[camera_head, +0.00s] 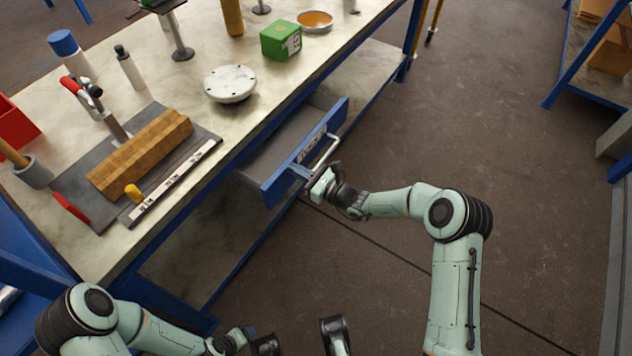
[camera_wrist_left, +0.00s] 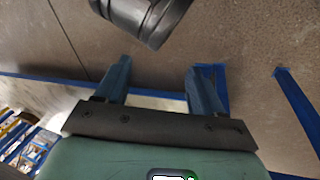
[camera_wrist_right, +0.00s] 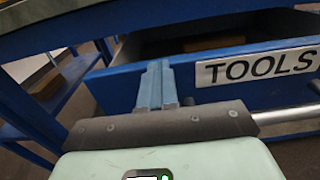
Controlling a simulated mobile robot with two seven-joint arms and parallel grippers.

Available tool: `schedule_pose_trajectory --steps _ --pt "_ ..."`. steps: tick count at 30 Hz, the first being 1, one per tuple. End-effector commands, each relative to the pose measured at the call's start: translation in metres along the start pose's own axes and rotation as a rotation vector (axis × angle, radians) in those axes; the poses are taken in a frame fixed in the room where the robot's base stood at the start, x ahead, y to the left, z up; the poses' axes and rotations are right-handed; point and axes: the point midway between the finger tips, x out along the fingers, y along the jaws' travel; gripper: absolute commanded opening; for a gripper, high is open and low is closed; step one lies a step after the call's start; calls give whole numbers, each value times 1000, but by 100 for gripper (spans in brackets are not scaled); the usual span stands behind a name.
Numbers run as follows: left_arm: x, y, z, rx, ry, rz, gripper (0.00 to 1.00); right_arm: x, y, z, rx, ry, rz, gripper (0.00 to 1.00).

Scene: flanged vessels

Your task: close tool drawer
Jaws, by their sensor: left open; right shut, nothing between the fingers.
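The tool drawer (camera_head: 276,190) stands pulled out from under the workbench, with a blue front and a grey inside. In the right wrist view its blue front (camera_wrist_right: 120,88) carries a white TOOLS label (camera_wrist_right: 258,66), and a brown item (camera_wrist_right: 213,42) shows inside. A metal bar handle (camera_head: 327,149) runs along the front. My right gripper (camera_head: 303,172) is shut and empty at the drawer front, beside the handle. Its closed fingers (camera_wrist_right: 155,70) overlap the front; contact cannot be told. My left gripper (camera_wrist_left: 158,72) is open and empty, low near the bench's front edge.
The workbench top (camera_head: 225,130) holds a white flanged disc (camera_head: 230,84), a green box (camera_head: 281,40), a wooden block (camera_head: 140,153) on a dark plate, and bottles. A lower shelf (camera_head: 190,250) lies beneath. The floor right of the drawer is clear; a blue rack stands far right.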

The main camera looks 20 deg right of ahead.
Motion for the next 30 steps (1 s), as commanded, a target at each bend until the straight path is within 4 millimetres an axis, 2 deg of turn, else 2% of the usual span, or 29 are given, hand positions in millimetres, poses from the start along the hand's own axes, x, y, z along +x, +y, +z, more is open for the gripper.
schedule_pose_trajectory --steps 3,7,12,18,30 --pt "16 -5 -16 -4 45 -4 68 29 1 -4 1 -3 2 0" --pt "26 -10 -29 -8 84 -9 68 52 0 -3 0 -2 1 0" --pt "37 -25 -6 -24 14 -36 68 72 0 -2 0 -1 0 0" --pt "42 -32 3 -32 -16 -48 68 82 0 -1 0 0 0 0" --pt "42 -33 4 -33 -21 -50 68 86 0 3 0 -5 -2 0"
